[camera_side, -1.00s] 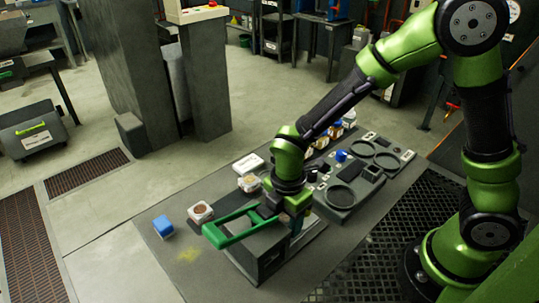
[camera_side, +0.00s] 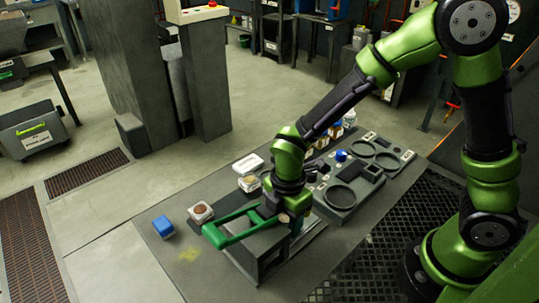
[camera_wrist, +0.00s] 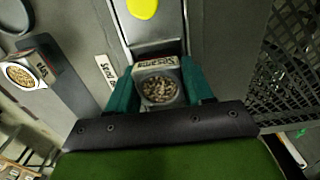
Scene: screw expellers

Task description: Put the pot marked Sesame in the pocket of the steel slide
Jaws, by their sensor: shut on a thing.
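The pot marked Sesame (camera_wrist: 160,88) is a small white-labelled pot with pale seeds in its top. In the wrist view it sits between the teal fingers of my gripper (camera_wrist: 160,86), which is shut on it. The steel slide (camera_wrist: 153,28) runs up the picture just beyond the pot, with a yellow disc on it. The pot's underside is hidden, so I cannot tell whether it touches the pocket. In the side view my gripper (camera_side: 296,222) is low over the dark press block (camera_side: 262,250), and its wrist hides the pot.
A blue box (camera_side: 163,226) and a brown-topped pot (camera_side: 201,212) stand on the bench to the left. Several more pots and a grey unit with round recesses (camera_side: 345,195) lie behind.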

